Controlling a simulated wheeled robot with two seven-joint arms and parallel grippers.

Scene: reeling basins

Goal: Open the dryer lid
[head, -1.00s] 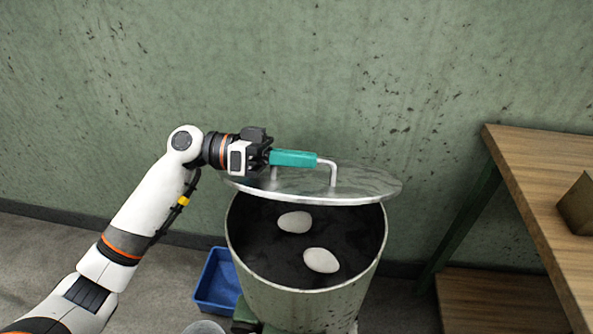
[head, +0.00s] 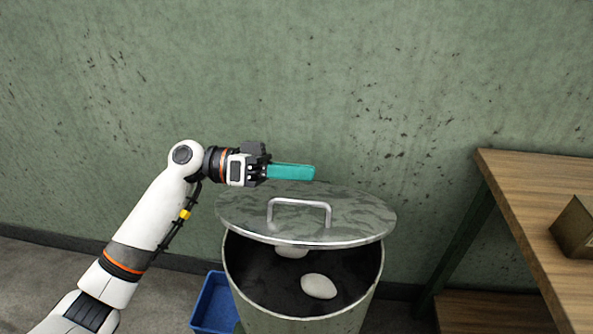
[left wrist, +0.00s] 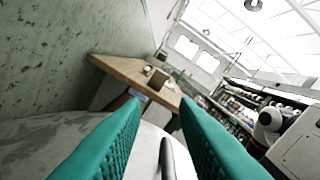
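The dryer lid (head: 355,215) is a round grey metal disc over the rear part of the drum's (head: 285,322) mouth, its front edge above the opening. Its bent metal handle (head: 298,203) stands on top. My left gripper (head: 312,172), with teal fingers, is just above and behind the handle, apart from it in the head view. In the left wrist view the fingers (left wrist: 160,108) are spread with nothing gripped; the grey handle (left wrist: 167,160) shows low between them, above the lid (left wrist: 50,140). My right gripper is out of view.
Two white oval pieces lie in the dark drum, one (head: 318,286) clear and one (head: 291,252) partly under the lid. A blue bin (head: 213,303) stands on the floor at left. A wooden table (head: 530,195) with a box (head: 577,228) is at right. A green wall is behind.

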